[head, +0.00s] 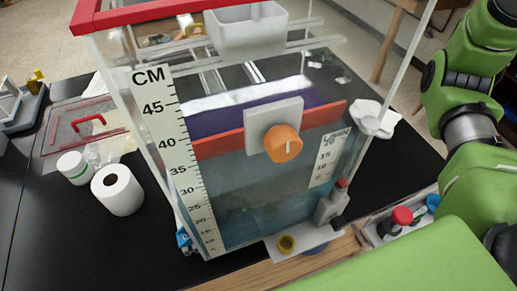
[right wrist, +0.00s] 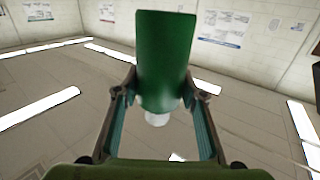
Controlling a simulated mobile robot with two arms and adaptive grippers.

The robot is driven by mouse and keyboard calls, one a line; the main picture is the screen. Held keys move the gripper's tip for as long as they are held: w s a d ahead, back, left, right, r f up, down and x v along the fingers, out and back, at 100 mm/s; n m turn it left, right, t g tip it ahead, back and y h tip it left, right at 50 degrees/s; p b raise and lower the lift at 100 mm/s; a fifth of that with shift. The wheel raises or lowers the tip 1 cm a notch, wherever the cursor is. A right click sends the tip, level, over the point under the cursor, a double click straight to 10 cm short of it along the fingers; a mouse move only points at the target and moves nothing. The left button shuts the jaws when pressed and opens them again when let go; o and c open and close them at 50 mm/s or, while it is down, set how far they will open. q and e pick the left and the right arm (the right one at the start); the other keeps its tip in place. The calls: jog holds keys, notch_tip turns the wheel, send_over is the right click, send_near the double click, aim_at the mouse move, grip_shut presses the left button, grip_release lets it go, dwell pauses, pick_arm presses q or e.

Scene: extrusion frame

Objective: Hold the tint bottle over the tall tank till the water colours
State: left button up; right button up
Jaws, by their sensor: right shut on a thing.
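The tall tank (head: 262,190) stands in the middle of the head view, with clear walls, a red rim and a CM scale on its left side. The water in its lower part looks dull grey-blue. In the right wrist view my right gripper (right wrist: 160,95) is shut on the green tint bottle (right wrist: 165,60), with a finger on each side. A white part, probably its cap, shows at the bottle's lower end. The bottle and right gripper are outside the head view, so their place relative to the tank cannot be told. My left gripper is not in view.
An orange knob (head: 283,143) sits on the tank's front. A white paper roll (head: 117,190) and a white tub (head: 74,167) stand left of it on the black table. A grey tray (head: 399,224) with a red-capped item is at the right.

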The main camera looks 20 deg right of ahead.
jog(key=shift+s+d+r, duration=0.1)
jog(key=shift+s+r, duration=0.1)
jog(key=shift+s, duration=1.25)
jog(key=shift+s+r, duration=0.2)
jog(key=shift+s, duration=1.2)
jog(key=shift+w, duration=0.1)
